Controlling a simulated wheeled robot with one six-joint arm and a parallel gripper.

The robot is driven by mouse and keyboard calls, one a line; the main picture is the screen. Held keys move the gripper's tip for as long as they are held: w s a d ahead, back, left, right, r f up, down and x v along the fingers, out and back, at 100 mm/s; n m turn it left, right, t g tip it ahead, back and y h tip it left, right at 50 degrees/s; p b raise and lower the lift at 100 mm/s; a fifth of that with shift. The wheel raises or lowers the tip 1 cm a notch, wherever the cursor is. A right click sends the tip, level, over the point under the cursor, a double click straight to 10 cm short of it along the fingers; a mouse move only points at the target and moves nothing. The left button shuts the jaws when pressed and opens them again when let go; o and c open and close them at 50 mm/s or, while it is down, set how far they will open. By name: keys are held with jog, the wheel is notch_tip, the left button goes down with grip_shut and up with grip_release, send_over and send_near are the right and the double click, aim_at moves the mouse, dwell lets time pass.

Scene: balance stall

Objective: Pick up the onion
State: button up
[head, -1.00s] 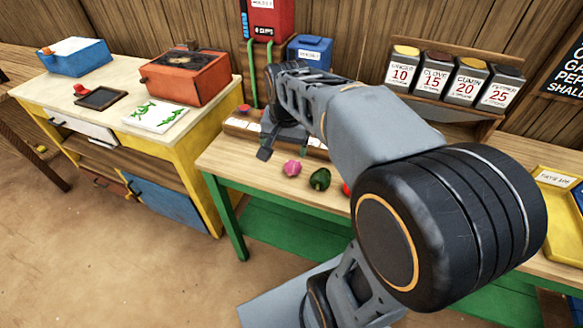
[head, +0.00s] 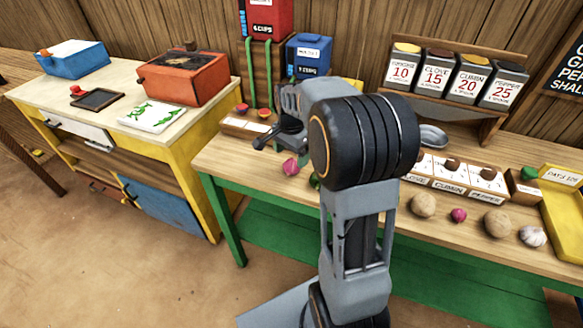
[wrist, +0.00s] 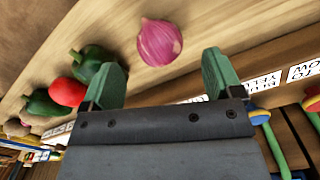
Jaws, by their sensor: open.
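The onion (head: 291,167) is a small round pink-purple bulb lying on the wooden table near its front edge, toward the left. In the wrist view the onion (wrist: 159,42) lies just beyond the fingertips, roughly midway between them. My gripper (head: 270,140) is above the table, behind and slightly left of the onion in the head view. In the wrist view my gripper (wrist: 165,72) has its two green fingers spread apart with nothing between them. The onion is apart from both fingers.
A green pepper (wrist: 96,65) lies close beside the left finger, with a red vegetable (wrist: 66,92) and another green pepper (wrist: 42,103) further left. Labelled trays (head: 446,188) line the table's back right. Bare tabletop lies left of the onion.

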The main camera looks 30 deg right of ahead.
aim_at(291, 161)
jog(key=shift+f, duration=2.65)
jog(key=c, duration=1)
jog(key=shift+r, duration=0.1)
